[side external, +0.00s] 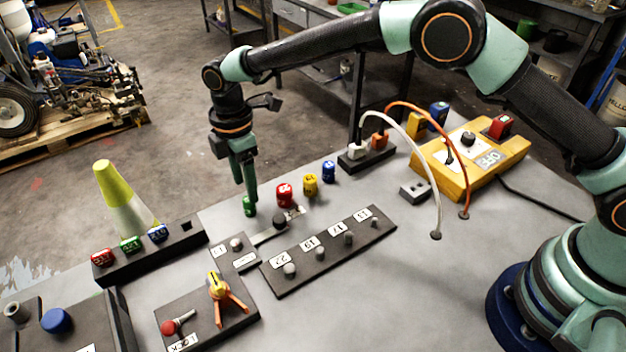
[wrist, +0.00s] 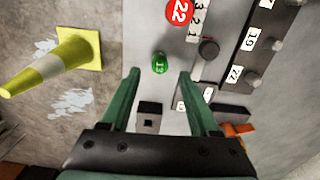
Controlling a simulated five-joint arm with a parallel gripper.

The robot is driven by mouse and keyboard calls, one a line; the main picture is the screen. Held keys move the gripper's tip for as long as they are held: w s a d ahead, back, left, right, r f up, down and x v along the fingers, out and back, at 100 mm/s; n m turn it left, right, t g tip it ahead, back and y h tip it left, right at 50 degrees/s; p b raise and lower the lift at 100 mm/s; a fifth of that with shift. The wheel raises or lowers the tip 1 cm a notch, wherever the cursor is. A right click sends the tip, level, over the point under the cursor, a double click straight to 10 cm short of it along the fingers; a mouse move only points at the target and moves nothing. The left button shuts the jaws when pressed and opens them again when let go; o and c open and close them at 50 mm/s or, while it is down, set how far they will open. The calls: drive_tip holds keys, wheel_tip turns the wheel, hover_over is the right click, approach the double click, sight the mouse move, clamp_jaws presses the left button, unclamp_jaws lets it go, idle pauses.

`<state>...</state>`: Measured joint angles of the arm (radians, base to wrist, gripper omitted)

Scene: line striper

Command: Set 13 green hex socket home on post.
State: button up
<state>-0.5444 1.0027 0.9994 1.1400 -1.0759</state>
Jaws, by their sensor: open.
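The green 13 socket (side external: 250,207) stands on the grey table in the side view, at the left end of a loose row of sockets. It also shows in the wrist view (wrist: 159,63), between and just beyond the fingertips. My gripper (side external: 249,190) points down over it, fingers apart and empty; its fingertips also show in the wrist view (wrist: 159,74). Whether the tips reach down beside the socket is hard to tell. The black post board (side external: 325,258) carries labels 22, 19, 17 and 13. The post by label 13 (side external: 373,222) is bare, at the board's far right end.
Red (side external: 284,195), yellow (side external: 310,184) and blue (side external: 328,171) sockets stand right of my gripper. A black rail (side external: 183,240) holds three more sockets at left. A cone (side external: 118,195) stands behind the rail.

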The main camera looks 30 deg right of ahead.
drive_tip(key=shift+f, duration=2.4)
clamp_jaws()
drive_tip(key=shift+r, duration=0.75)
drive_tip(key=shift+r, duration=1.8)
